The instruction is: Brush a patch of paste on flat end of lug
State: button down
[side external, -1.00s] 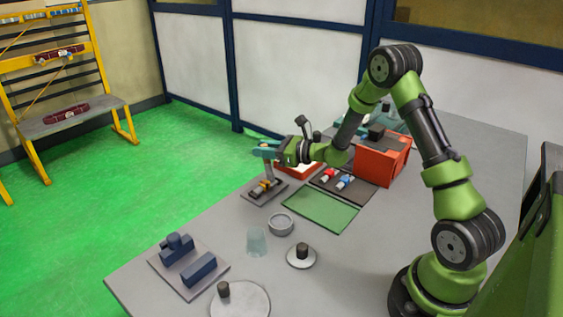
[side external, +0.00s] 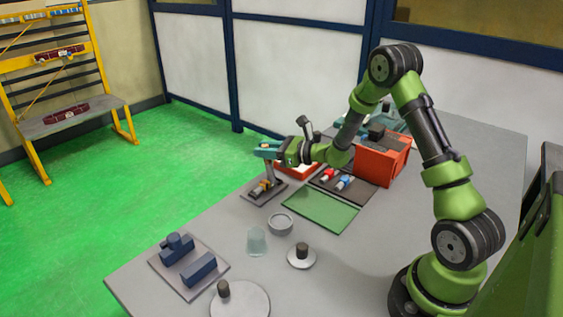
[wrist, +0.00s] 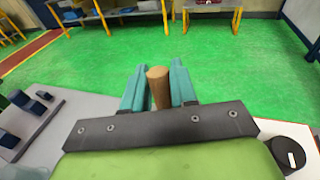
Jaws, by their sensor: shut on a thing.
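My gripper (side external: 267,152) has teal jaws and is shut on a brush, whose wooden handle (wrist: 158,88) stands between the jaws in the wrist view. In the side view the brush (side external: 270,170) points down from the jaws over a small dark plate (side external: 250,195). A small brass-coloured piece, seemingly the lug (side external: 262,187), lies in a holder on that plate. The brush's lower end is at or just above this piece; I cannot tell whether they touch. A small grey round dish (side external: 281,223) stands in front of the plate. No paste patch can be made out.
A green mat (side external: 320,210), a dark tray with red and blue parts (side external: 328,182) and an orange bin (side external: 385,160) lie to the right. A clear cup (side external: 257,241), two knobbed discs (side external: 301,257) and a plate with blue blocks (side external: 190,265) stand nearer the camera.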

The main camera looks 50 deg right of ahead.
jog(key=shift+s+f, duration=0.1)
jog(key=shift+s, duration=0.1)
jog(key=shift+w, duration=0.35)
jog(key=shift+s, duration=0.35)
jog(key=shift+w, duration=0.35)
jog(key=shift+s, duration=0.2)
dwell(0.4)
jog(key=shift+r, duration=3.6)
